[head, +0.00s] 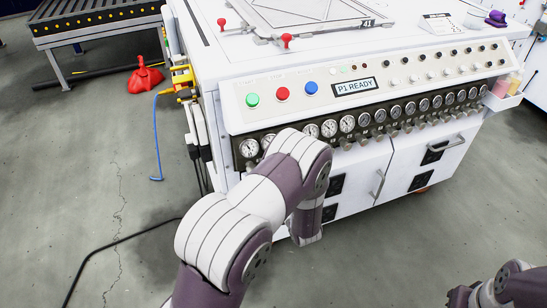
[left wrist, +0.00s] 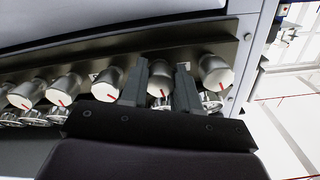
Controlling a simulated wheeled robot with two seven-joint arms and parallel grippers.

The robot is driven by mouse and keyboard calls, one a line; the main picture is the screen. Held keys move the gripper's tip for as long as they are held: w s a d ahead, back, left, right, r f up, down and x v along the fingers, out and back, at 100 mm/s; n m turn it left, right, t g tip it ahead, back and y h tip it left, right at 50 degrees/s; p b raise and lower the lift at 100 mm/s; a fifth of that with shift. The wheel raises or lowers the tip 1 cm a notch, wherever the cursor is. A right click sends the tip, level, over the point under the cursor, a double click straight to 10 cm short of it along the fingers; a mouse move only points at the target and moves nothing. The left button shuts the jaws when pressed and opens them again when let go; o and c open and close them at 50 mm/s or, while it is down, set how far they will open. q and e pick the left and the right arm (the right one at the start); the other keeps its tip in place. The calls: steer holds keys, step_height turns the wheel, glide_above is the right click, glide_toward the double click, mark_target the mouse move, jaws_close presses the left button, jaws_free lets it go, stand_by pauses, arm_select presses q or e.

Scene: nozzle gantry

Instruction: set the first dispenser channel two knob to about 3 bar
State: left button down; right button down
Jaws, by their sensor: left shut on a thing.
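The white machine has a row of round pressure gauges (head: 347,124) with silver knobs below them in the head view. In the left wrist view the row looks turned over, with the knobs (left wrist: 60,88) above the gauges (left wrist: 211,102). My left gripper (left wrist: 159,90) is shut on the second knob from the right end there, the channel two knob (left wrist: 160,87), one finger on each side. Its red mark shows between the fingers. An end knob (left wrist: 216,72) stands free beside it. In the head view my arm hides the left gripper and this knob. The channel two gauge's reading is too small to tell.
Above the gauges are green (head: 252,99), red (head: 283,93) and blue (head: 311,87) buttons and a display (head: 354,87) reading "P1 READY". Neighbouring knobs stand close on both sides of the gripper. Part of my right arm shows at the lower right.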

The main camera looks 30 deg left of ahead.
arm_select(q)
steer(key=shift+m+p, duration=1.5)
steer(key=shift+m, duration=0.4)
steer(key=c, duration=1.1)
jaws_free()
steer(key=shift+s, duration=0.1)
steer(key=p+v, duration=0.3)
steer(key=v, duration=0.9)
steer(key=shift+s+d, duration=0.15)
steer(key=shift+d, duration=0.1)
